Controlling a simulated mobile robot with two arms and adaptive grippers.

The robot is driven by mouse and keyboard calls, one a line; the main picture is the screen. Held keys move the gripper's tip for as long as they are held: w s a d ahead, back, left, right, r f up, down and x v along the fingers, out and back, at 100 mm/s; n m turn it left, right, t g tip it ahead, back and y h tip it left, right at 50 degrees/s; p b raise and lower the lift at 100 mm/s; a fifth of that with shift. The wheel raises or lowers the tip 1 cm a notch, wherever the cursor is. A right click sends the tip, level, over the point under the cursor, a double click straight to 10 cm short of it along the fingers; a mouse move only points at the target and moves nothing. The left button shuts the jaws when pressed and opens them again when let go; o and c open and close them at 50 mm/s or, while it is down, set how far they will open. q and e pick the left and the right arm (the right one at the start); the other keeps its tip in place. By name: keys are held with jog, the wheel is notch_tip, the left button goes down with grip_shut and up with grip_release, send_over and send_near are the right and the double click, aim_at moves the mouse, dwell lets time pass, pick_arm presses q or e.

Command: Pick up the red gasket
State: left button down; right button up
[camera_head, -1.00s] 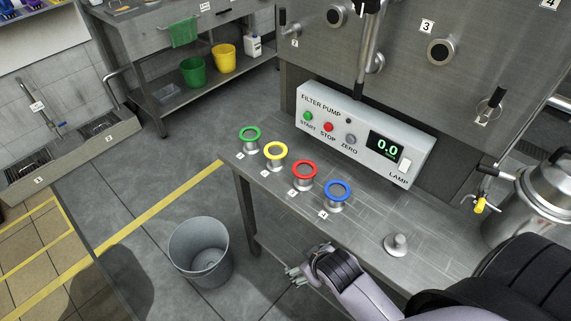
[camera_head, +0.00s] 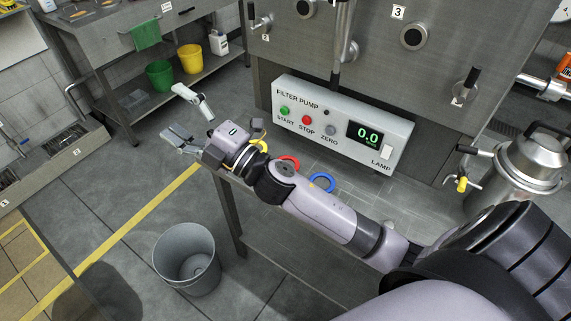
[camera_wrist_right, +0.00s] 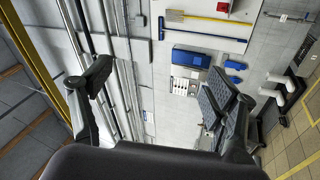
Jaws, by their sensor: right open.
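The red gasket (camera_head: 291,160) is a ring on a stand on the steel bench, in the head view. My right arm passes in front and hides its lower part and its stand. My right gripper (camera_head: 187,119) is open and empty, raised beyond the bench's left end, well left of the red gasket. Its spread fingers also show in the right wrist view (camera_wrist_right: 160,82), with nothing between them. That view faces a wall with tools and shows no gasket. My left gripper is not in view.
A blue gasket (camera_head: 322,182) stands right of the red one and a yellow gasket (camera_head: 263,146) left of it, both partly hidden by my arm. The filter pump box (camera_head: 345,125) stands behind them. A grey bin (camera_head: 187,258) is on the floor.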

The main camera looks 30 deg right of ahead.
jog(key=s+a+r+n+g+y, duration=0.25)
jog(key=a+n+g+y, duration=0.5)
jog(key=n, duration=0.55)
jog(key=n+g+h, duration=1.2)
jog(key=n+h, duration=0.1)
jog(key=h, duration=0.5)
send_over(287, 159)
jog(key=a, duration=0.2)
notch_tip(287, 159, down, 9)
jog(key=f, duration=0.3)
jog(key=f+p, duration=0.1)
jog(key=f, duration=0.3)
jog(key=f+p, duration=0.1)
jog(key=f, duration=0.3)
jog(key=shift+s+d+f, duration=0.15)
jog(key=shift+s, duration=0.15)
jog(key=f, duration=0.1)
jog(key=f+p, duration=0.1)
jog(key=f, duration=0.1)
jog(key=s+f+p, duration=0.1)
jog(key=shift+d+f, duration=0.25)
jog(key=shift+d, duration=0.05)
jog(key=shift+f, duration=0.35)
jog(key=shift+w+f, duration=0.1)
jog(key=shift+f, duration=0.05)
